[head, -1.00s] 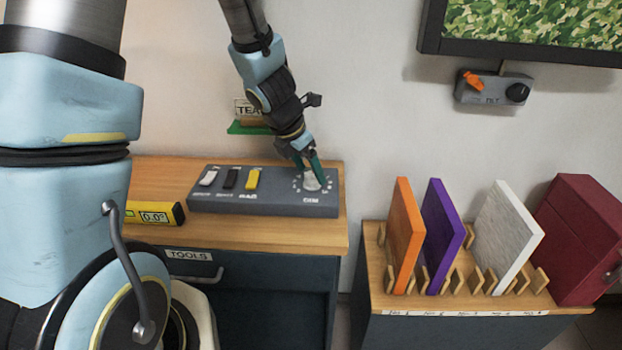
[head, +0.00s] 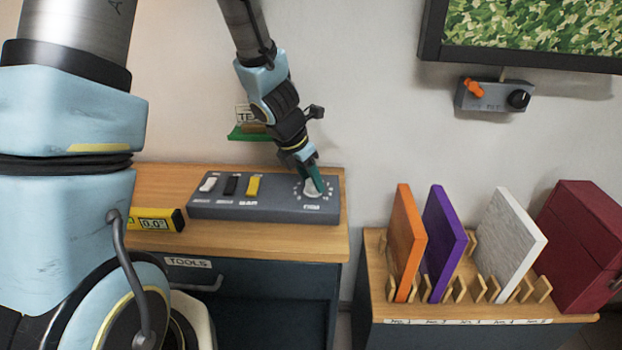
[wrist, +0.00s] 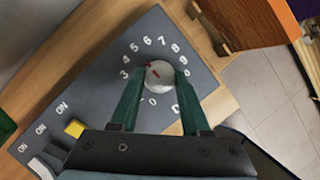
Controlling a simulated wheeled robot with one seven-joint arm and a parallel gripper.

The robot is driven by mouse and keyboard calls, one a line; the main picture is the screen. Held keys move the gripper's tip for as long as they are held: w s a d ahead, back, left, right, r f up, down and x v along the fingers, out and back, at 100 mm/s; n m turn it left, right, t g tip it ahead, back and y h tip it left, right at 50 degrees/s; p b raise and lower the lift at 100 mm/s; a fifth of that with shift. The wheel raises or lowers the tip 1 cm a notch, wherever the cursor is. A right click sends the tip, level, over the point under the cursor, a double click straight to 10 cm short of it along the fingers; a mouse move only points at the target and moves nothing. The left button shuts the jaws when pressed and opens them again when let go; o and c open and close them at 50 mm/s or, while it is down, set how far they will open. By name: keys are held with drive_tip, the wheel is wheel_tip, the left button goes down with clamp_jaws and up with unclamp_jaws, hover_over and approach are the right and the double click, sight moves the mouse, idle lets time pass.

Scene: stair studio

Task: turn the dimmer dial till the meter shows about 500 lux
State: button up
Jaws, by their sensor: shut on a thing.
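The dimmer dial (head: 313,191) is a pale round knob at the right end of the grey control panel (head: 265,208) on the wooden cabinet top. My gripper (head: 313,184) points down at it. In the wrist view, my gripper's green fingers (wrist: 166,78) are shut on the dial (wrist: 159,79), one on each side. I cannot make out a lux meter in either current view.
White, black and yellow switches (head: 253,186) sit left of the dial. A yellow level (head: 158,220) reading 0.0° lies by the panel. A rack (head: 470,309) of upright coloured boards stands right. A wall box (head: 495,96) hangs below a framed picture.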

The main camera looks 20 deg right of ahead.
clamp_jaws()
drive_tip(key=shift+m, duration=0.3)
drive_tip(key=m+g+p, duration=0.1)
drive_tip(key=m, duration=0.1)
drive_tip(key=m+g+p, duration=0.1)
drive_tip(key=m+p, duration=0.1)
drive_tip(key=m, duration=0.1)
drive_tip(key=shift+w+r, duration=0.15)
drive_tip(key=shift+w, duration=0.05)
drive_tip(key=m+g+p, duration=0.1)
drive_tip(key=m, duration=0.2)
drive_tip(key=m+g+p, duration=0.1)
drive_tip(key=m, duration=0.1)
drive_tip(key=shift+w+m+y+p, duration=0.15)
drive_tip(key=shift+m+y+p, duration=0.15)
drive_tip(key=shift+m, duration=0.1)
drive_tip(key=m+g+y, duration=0.1)
drive_tip(key=m, duration=0.2)
drive_tip(key=m+y+p, duration=0.1)
drive_tip(key=m, duration=0.2)
drive_tip(key=shift+d+m+g, duration=0.2)
drive_tip(key=shift+m+g, duration=0.1)
drive_tip(key=shift+g, duration=0.1)
drive_tip(key=m+y, duration=0.2)
drive_tip(key=m, duration=0.3)
drive_tip(key=shift+d, duration=0.15)
drive_tip(key=shift+m, duration=0.4)
